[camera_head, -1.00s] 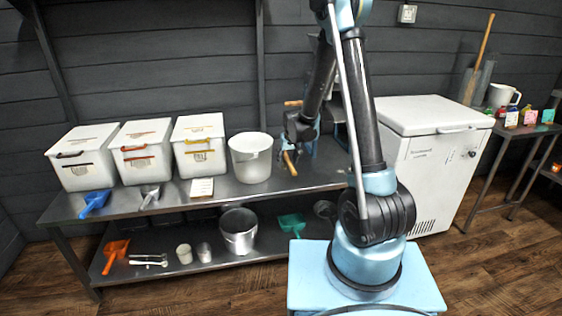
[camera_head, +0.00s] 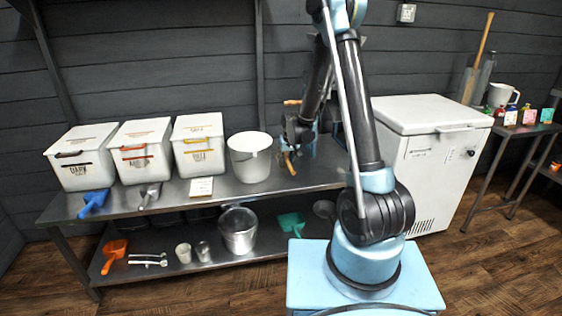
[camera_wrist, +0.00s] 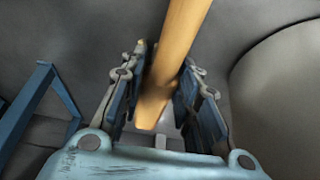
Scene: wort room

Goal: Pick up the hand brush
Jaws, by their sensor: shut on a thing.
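The hand brush shows as a wooden handle (camera_wrist: 182,35) between the two finger pads in the wrist view; its bristles are out of sight. My gripper (camera_wrist: 160,95) is shut on this handle, with a pad on each side. In the head view my gripper (camera_head: 297,138) is over the right part of the steel table, right of the white bucket, and the wooden handle (camera_head: 290,164) slants down below it. I cannot tell whether the brush touches the table top.
A white bucket (camera_head: 250,160) stands close left of my gripper. Three lidded white bins (camera_head: 143,155), a blue scoop (camera_head: 94,203) and a metal scoop (camera_head: 149,194) are further left on the steel table (camera_head: 235,198). A white chest freezer (camera_head: 425,155) stands to the right.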

